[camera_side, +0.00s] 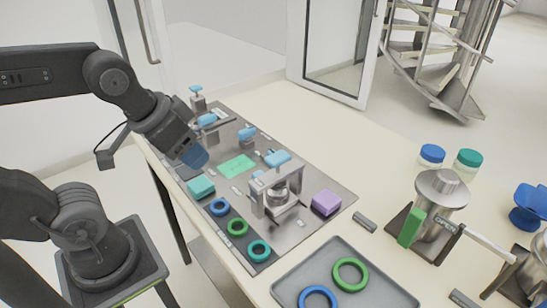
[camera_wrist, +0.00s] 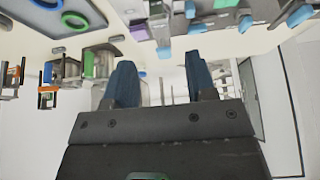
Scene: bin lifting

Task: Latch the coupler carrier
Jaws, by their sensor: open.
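A grey metal fixture plate (camera_side: 318,222) lies on the table in the side view. On its near half stands a metal bracket frame (camera_side: 257,198) with a blue handle (camera_side: 278,158) on top and a round silver part (camera_side: 278,192) within it. I cannot tell for sure which piece is the coupler carrier, or how its latch stands. A similar frame with a blue handle (camera_side: 207,119) stands at the far end. My gripper (camera_side: 195,156) is open and empty above the plate's left edge, apart from both frames. Its blue fingers also show in the wrist view (camera_wrist: 162,80).
The plate also bears a teal block (camera_side: 201,187), a purple block (camera_side: 327,203), a green board (camera_side: 236,166) and several rings. A grey tray (camera_side: 388,291) with two rings lies in front. Metal canisters (camera_side: 440,200) stand at right. The back table strip is clear.

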